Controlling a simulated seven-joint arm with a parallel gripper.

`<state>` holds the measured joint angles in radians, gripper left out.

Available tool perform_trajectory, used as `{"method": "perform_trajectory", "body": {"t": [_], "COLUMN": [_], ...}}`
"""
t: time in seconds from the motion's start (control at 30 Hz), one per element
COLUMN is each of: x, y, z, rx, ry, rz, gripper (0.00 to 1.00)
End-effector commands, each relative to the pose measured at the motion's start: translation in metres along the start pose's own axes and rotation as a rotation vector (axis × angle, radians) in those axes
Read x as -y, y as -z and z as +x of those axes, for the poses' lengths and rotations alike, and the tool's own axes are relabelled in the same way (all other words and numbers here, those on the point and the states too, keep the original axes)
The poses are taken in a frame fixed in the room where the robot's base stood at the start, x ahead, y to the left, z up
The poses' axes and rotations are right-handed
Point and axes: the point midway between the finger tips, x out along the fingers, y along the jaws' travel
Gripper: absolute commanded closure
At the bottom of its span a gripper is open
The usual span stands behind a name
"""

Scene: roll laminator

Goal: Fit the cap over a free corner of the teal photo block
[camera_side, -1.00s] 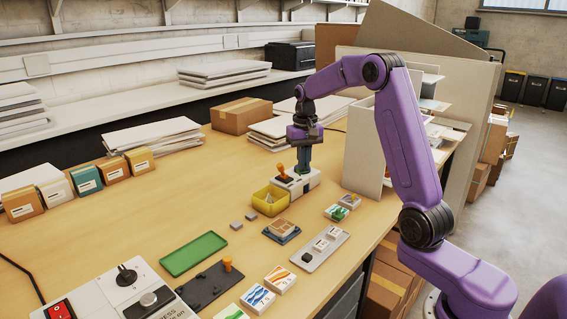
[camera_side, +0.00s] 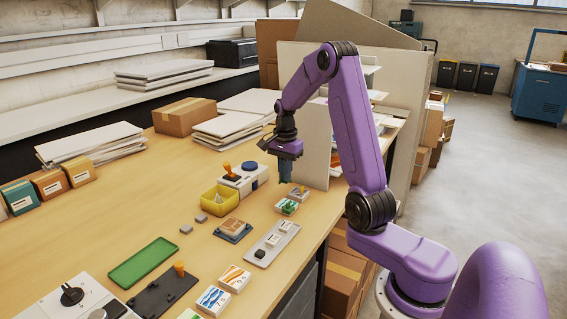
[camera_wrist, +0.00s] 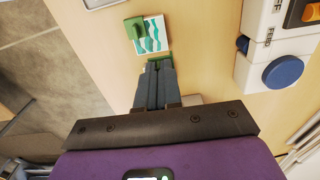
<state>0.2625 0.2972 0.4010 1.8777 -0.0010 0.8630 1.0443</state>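The teal photo block (camera_wrist: 154,42), white with teal waves, lies flat on the table just past my fingertips in the wrist view. A green cap (camera_wrist: 135,28) sits at its upper left corner; its other visible corners look bare. In the side view this seems to be the front block (camera_side: 286,207) of a pair. My gripper (camera_wrist: 158,68) is above the pair, fingers together, pointing down; it also shows in the side view (camera_side: 285,181). Another green piece (camera_wrist: 160,59) shows at the fingertips; I cannot tell whether it is held or lies below. The fingers hide most of the second block (camera_side: 299,193).
A white device with a blue round button (camera_wrist: 283,71) stands close by. A yellow bin (camera_side: 220,199) with small contents, a grey tray (camera_side: 271,243) and a dark pad with a block (camera_side: 233,230) are nearby. An upright pale panel (camera_side: 315,145) stands behind my gripper.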

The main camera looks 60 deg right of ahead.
Motion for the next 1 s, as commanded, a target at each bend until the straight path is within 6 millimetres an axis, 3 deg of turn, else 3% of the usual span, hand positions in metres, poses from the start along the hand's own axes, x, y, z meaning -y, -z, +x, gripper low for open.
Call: {"method": "perform_trajectory", "body": {"t": [0.7, 1.0], "x": [0.000, 0.000], "y": [0.000, 0.000], "z": [0.052, 0.062], "rx": [0.001, 0.000], "ry": [-0.001, 0.000], "rz": [-0.002, -0.002], "gripper": [1.00, 1.00]}}
